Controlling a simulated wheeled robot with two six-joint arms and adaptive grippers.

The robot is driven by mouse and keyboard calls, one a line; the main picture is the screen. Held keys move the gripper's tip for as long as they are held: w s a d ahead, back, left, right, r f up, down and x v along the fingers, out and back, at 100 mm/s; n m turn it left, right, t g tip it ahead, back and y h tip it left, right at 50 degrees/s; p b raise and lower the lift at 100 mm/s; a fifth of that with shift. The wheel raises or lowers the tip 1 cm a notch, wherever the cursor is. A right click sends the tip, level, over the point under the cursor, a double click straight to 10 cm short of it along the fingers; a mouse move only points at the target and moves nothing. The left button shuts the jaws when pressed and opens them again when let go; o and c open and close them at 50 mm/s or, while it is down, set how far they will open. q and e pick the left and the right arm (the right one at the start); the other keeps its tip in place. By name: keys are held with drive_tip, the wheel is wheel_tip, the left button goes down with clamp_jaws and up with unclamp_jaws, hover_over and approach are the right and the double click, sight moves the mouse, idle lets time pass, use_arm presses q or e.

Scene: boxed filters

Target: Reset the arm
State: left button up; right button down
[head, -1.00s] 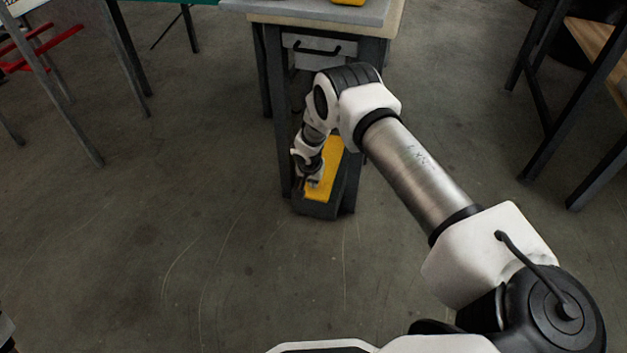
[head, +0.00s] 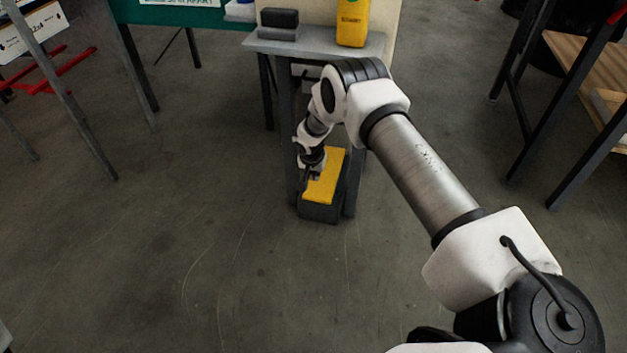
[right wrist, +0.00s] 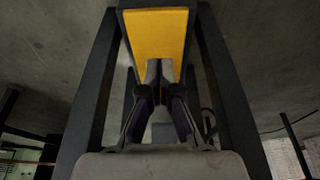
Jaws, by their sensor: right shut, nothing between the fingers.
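My right arm reaches forward and down in the head view. Its gripper (head: 313,172) is shut and empty, close over a yellow surface (head: 326,183) on a dark grey bin or box at the foot of a small grey stand. In the right wrist view the shut fingers (right wrist: 159,72) point toward the same yellow surface (right wrist: 158,28). I cannot tell whether the fingertips touch it. My left gripper does not show.
The small grey table (head: 290,48) behind the arm carries a yellow package (head: 353,22) and a dark block (head: 280,17). Its dark legs stand close to the gripper. A wooden-topped bench (head: 588,62) is at the right. Open concrete floor (head: 130,240) lies to the left.

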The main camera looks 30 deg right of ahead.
drive_tip(key=shift+s+a+r, duration=0.15)
drive_tip(key=shift+r, duration=0.3)
